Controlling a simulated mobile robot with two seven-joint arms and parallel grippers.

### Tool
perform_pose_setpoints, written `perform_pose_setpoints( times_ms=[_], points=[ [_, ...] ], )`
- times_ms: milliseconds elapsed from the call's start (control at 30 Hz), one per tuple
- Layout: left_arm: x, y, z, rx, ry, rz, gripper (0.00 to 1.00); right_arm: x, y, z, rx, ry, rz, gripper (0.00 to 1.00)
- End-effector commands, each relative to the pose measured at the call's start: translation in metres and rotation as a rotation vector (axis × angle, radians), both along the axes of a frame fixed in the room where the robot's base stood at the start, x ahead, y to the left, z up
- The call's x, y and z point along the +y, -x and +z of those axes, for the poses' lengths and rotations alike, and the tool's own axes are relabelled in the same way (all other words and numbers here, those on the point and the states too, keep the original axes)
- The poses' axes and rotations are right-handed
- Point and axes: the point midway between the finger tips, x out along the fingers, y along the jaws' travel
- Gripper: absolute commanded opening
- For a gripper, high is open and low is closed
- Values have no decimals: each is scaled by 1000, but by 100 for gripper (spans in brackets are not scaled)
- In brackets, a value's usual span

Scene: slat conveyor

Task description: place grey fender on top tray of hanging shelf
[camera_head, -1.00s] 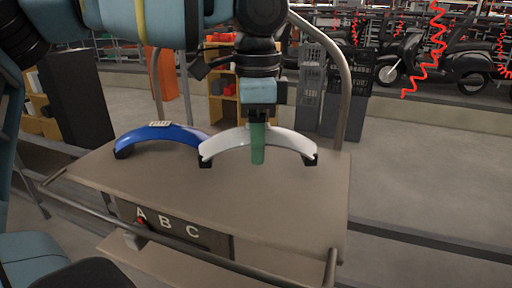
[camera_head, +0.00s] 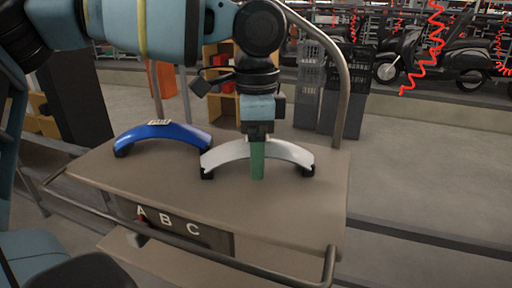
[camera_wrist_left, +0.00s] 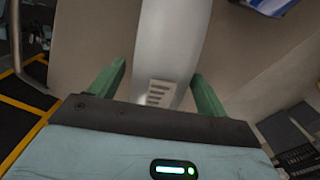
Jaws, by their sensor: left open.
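The grey fender (camera_head: 228,152), a pale arched piece with dark ends, rests on the beige top tray (camera_head: 285,210) of the hanging shelf. In the left wrist view the fender (camera_wrist_left: 172,45) runs between the two green fingers, with a slotted patch near the palm. My left gripper (camera_head: 257,172) points down over the fender's middle. Its fingers (camera_wrist_left: 159,70) are open, one on each side of the fender; a gap shows at least on the right side. The far finger is hidden in the head view. My right gripper is not in view.
A blue fender (camera_head: 160,132) lies on the same tray, left of the grey one and close to its left end. A rail (camera_head: 200,250) with an ABC sign (camera_head: 178,228) edges the front. A bent tube (camera_head: 344,85) rises at the back right. The tray's front is clear.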

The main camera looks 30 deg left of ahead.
Motion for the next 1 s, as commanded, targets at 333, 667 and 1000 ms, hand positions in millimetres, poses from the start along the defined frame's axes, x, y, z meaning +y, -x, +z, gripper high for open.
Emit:
perform_pose_setpoints(
  times_ms=[333,667,1000],
  points=[
    [0,-1,37,-4,1,1,76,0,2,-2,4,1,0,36],
    [-1,0,100,-3,0,1,76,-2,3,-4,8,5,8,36],
    [0,0,123,1,0,-1,76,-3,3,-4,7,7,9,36]
  ],
)
